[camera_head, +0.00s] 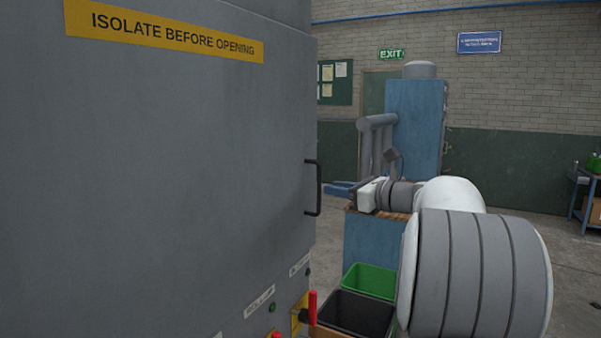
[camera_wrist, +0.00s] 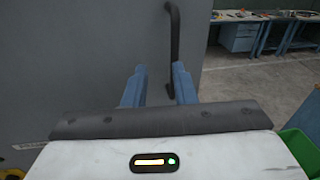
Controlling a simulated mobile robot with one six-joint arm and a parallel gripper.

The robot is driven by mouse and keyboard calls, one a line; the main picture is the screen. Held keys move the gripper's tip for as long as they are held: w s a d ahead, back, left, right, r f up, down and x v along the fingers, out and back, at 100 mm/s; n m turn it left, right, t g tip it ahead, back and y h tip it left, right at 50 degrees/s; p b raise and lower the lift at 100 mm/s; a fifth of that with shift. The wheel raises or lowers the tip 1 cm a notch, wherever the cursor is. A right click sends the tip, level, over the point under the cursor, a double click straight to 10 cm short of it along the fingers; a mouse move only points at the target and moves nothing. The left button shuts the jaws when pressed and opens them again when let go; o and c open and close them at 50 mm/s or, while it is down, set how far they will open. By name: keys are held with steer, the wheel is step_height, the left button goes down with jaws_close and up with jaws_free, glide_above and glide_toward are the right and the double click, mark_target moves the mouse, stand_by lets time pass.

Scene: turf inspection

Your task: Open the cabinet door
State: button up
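The grey cabinet door (camera_head: 170,170) fills the left of the head view, with a yellow "ISOLATE BEFORE OPENING" label near its top. It looks closed. Its black bar handle (camera_head: 318,188) stands upright near the door's right edge. In the wrist view the handle (camera_wrist: 174,45) rises just beyond the fingers, nearer the right finger. My gripper (camera_head: 330,188) is just right of the handle in the head view, its blue fingers pointing at the door. In the wrist view my gripper (camera_wrist: 159,85) has its two fingers apart with nothing between them. I cannot tell whether a finger touches the handle.
A green bin (camera_head: 370,280) and a black bin (camera_head: 355,314) stand below my arm. A red lever (camera_head: 312,305) sticks out near the cabinet's lower right. A blue machine (camera_head: 415,125) stands behind my arm. Open floor (camera_wrist: 240,80) lies right of the cabinet.

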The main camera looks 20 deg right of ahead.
steer(key=shift+m+t, duration=0.4)
steer(key=shift+m, duration=0.1)
steer(key=w, duration=0.2)
steer(key=w+a+r+p, duration=0.1)
steer(key=w, duration=0.1)
steer(key=w+p, duration=0.1)
steer(key=w, duration=0.2)
steer(key=shift+a+r, duration=0.3)
steer(key=shift+a, duration=0.1)
jaws_close()
